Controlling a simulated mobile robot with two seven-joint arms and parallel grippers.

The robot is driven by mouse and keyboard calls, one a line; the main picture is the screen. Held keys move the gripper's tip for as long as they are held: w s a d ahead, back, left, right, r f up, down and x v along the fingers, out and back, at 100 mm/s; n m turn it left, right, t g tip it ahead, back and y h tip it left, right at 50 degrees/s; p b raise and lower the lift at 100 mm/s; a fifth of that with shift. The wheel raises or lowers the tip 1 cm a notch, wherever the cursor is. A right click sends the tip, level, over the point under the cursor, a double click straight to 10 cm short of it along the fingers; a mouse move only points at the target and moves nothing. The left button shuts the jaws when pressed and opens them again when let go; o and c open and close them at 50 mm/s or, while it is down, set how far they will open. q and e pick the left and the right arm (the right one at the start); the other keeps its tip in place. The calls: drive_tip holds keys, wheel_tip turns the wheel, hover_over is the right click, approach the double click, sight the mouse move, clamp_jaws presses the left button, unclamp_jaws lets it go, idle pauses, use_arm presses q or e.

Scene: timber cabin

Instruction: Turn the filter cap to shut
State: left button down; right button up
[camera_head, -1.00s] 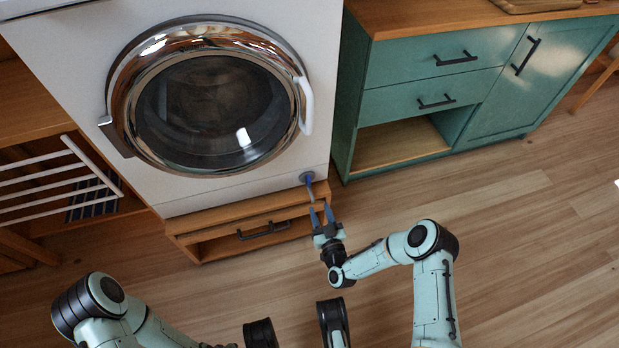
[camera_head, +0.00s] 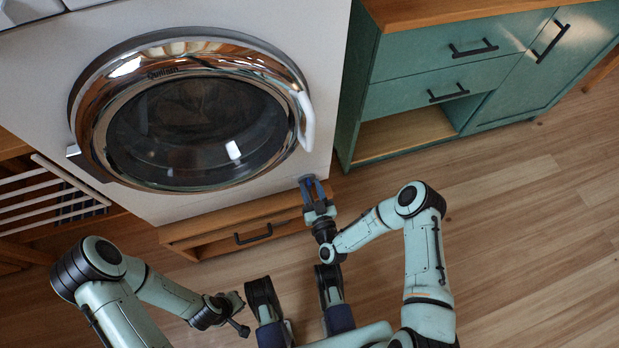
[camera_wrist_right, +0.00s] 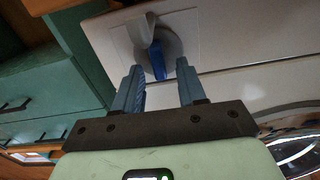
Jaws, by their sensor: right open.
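The filter cap (camera_wrist_right: 172,45) is a grey round piece with a blue tab, low on the front panel of the white washing machine (camera_head: 165,207). In the head view the cap is mostly hidden behind my right gripper (camera_head: 317,190). In the right wrist view my right gripper (camera_wrist_right: 158,75) is open, one finger on each side of the blue tab (camera_wrist_right: 158,68). Gaps show between tab and fingers, and I see no contact. A grey curved piece stands out beside the tab. My left gripper (camera_head: 236,312) is low in the head view, away from the machine; its jaws are unclear.
The machine's round chrome door (camera_head: 290,65) is closed above the cap. A wooden drawer base (camera_head: 215,235) with a dark handle sits below. A green cabinet (camera_head: 410,65) stands to the right. A white rack (camera_head: 35,205) is at left. Wooden floor lies clear at right.

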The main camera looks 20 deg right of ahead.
drive_tip(key=shift+w, duration=0.1)
clamp_jaws()
